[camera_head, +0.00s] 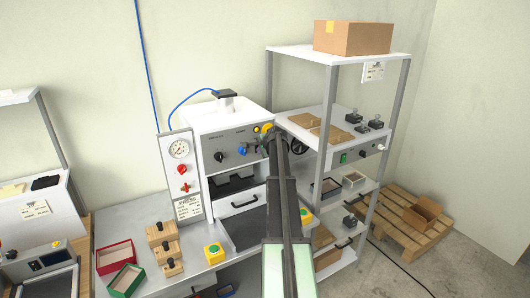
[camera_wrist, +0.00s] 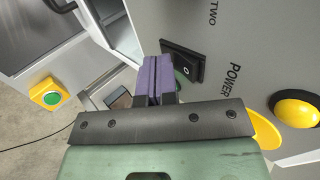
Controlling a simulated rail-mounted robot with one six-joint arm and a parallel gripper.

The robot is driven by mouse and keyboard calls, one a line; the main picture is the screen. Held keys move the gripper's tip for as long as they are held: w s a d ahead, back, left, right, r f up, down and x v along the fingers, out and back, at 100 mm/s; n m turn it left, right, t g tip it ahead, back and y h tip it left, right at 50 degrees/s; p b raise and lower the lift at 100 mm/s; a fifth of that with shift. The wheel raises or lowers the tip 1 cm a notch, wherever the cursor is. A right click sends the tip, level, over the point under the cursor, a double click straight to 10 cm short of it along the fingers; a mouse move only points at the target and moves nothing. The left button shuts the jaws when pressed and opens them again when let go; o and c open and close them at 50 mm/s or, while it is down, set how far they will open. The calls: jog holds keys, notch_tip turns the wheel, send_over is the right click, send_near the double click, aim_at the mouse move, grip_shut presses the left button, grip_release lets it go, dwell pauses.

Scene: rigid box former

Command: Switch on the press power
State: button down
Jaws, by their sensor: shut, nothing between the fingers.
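The press (camera_head: 222,118) is a white cabinet with a grey control panel (camera_head: 228,140) at the back of the bench. In the wrist view a black rocker switch (camera_wrist: 183,57) with a round mark sits on the grey panel, close to the word POWER (camera_wrist: 232,80). My gripper (camera_wrist: 158,72) is shut and empty. Its purple fingertips appear right beside the rocker; whether they touch it I cannot tell. A green part behind the fingers is mostly covered. In the head view my gripper (camera_head: 273,140) is at the panel's right end, and my arm hides the switch.
A yellow mushroom button (camera_wrist: 297,108) is near the POWER label; a yellow knob also shows in the head view (camera_head: 267,128). Black and blue knobs (camera_head: 242,150) are left of my gripper. A shelf rack (camera_head: 330,100) stands close on the right.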

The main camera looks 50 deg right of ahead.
jog(key=shift+r, duration=0.1)
jog(key=shift+r+p, duration=0.75)
jog(key=shift+p, duration=0.1)
jog(key=s+f+p+v, duration=0.1)
jog(key=p+v, duration=0.6)
jog(key=v, duration=0.6)
jog(key=shift+s+a+f+p, duration=0.3)
jog(key=shift+p, duration=0.05)
